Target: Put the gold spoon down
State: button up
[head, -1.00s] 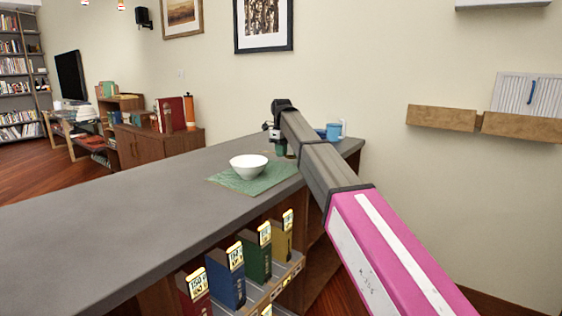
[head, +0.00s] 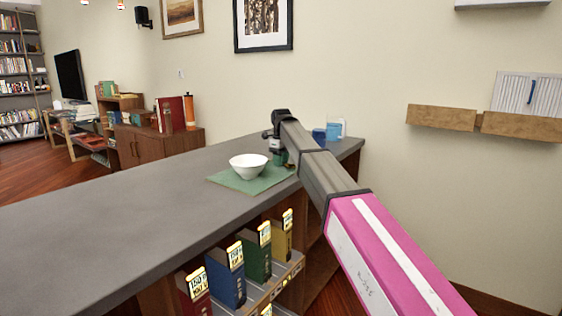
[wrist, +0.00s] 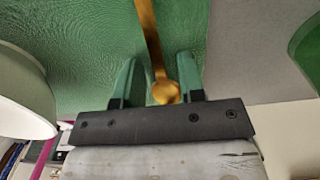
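The gold spoon (wrist: 148,28) shows in the wrist view as a long handle over the green placemat (wrist: 85,40), with a rounded end between my fingers. I cannot tell whether all of it rests on the mat. My gripper (wrist: 158,65) is open, with a gap between the left finger and the spoon. In the head view my gripper (head: 280,158) is low over the right edge of the placemat (head: 225,180), just right of the white bowl (head: 248,166). The spoon cannot be made out in the head view.
The white bowl is at the left edge of the wrist view (wrist: 20,95). A blue cup (head: 333,132) and a pale item (head: 342,127) stand behind my arm. The grey counter (head: 130,210) is clear on the left. Books (head: 228,280) fill a shelf below.

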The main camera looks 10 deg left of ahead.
notch_tip(320, 180, up, 12)
jog(key=shift+r, duration=0.15)
dwell(0.4)
